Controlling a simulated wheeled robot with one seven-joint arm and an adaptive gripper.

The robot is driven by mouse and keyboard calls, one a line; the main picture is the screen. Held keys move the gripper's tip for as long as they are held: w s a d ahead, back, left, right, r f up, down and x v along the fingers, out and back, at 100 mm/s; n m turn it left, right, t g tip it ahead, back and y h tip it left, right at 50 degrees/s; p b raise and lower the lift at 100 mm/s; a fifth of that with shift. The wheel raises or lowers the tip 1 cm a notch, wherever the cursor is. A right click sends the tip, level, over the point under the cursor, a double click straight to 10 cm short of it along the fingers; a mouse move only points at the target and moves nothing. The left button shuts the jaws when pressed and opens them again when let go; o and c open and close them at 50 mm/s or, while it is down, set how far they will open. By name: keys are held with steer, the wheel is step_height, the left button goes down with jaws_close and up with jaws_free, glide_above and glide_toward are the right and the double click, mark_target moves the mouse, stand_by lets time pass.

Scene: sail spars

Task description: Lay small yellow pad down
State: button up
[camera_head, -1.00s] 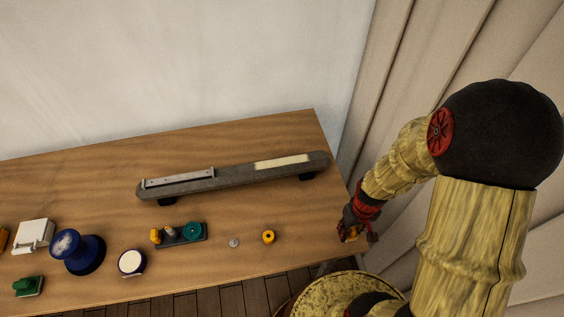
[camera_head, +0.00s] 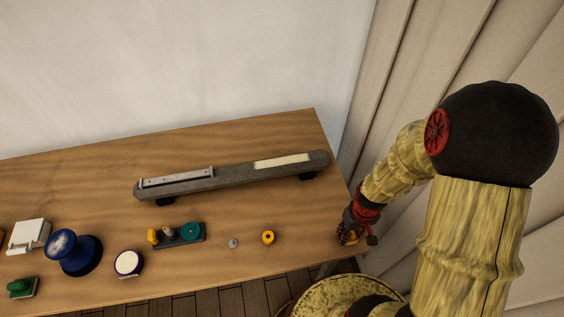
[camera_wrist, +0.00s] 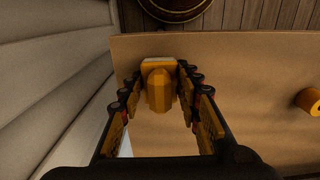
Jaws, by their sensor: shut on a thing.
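The small yellow pad (camera_wrist: 159,88) is between the fingertips of my gripper in the wrist view. It has a rounded yellow body and a paler flat part at its far end. My gripper (camera_wrist: 158,82) is shut on it, with one finger on each side. In the head view my gripper (camera_head: 350,236) is at the right end of the wooden table (camera_head: 300,220), and only a bit of yellow shows there. I cannot tell whether the pad touches the table top.
A grey spar (camera_head: 228,180) with a pale strip (camera_head: 282,161) lies along the table's back. A yellow ring (camera_head: 268,238), a small grey piece (camera_head: 233,243) and a dark holder (camera_head: 180,236) stand to the left. Curtains (camera_head: 385,90) hang at the right, close to my arm.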

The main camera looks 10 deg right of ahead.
steer(key=shift+f+b, duration=0.4)
steer(key=shift+f, duration=0.25)
steer(key=o, duration=1.2)
step_height(320, 180, up, 12)
steer(key=shift+s, duration=0.1)
